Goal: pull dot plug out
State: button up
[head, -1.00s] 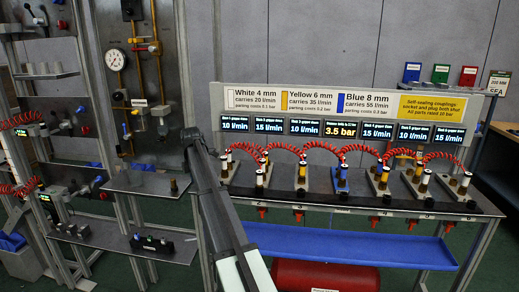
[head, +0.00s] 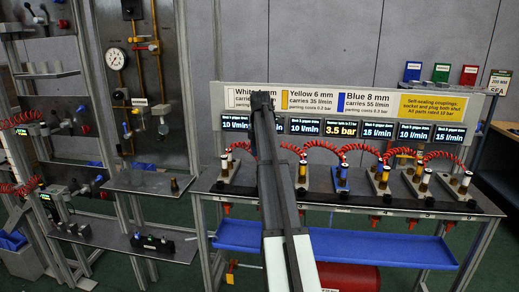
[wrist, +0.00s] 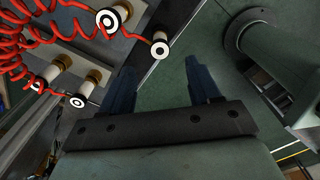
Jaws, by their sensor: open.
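Several coupling plugs stand in pairs on blocks along the bench in the head view, with red coiled hoses to some of them. In the wrist view, one white-topped plug (wrist: 160,47) with a dark round mark is just beyond and between my fingers. Another plug (wrist: 110,20) with a hose sits to its upper left, and two more (wrist: 78,101) are lower left. The marks look alike at this size, so I cannot tell which is the dot plug. My gripper (wrist: 162,66) is open and empty, apart from the plugs. In the head view my arm hides the gripper.
The bench (head: 420,208) carries the coupling blocks, with displays and a sign (head: 365,104) behind. Red hoses (head: 322,150) arch between blocks. A blue tray (head: 380,250) and a red tank (head: 350,277) are below. A side shelf (head: 140,183) stands left.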

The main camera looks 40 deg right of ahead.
notch_tip(320, 180, down, 12)
jog(key=shift+r, duration=0.15)
dwell(0.4)
jog(key=shift+c, duration=0.3)
grip_shut()
dwell(0.6)
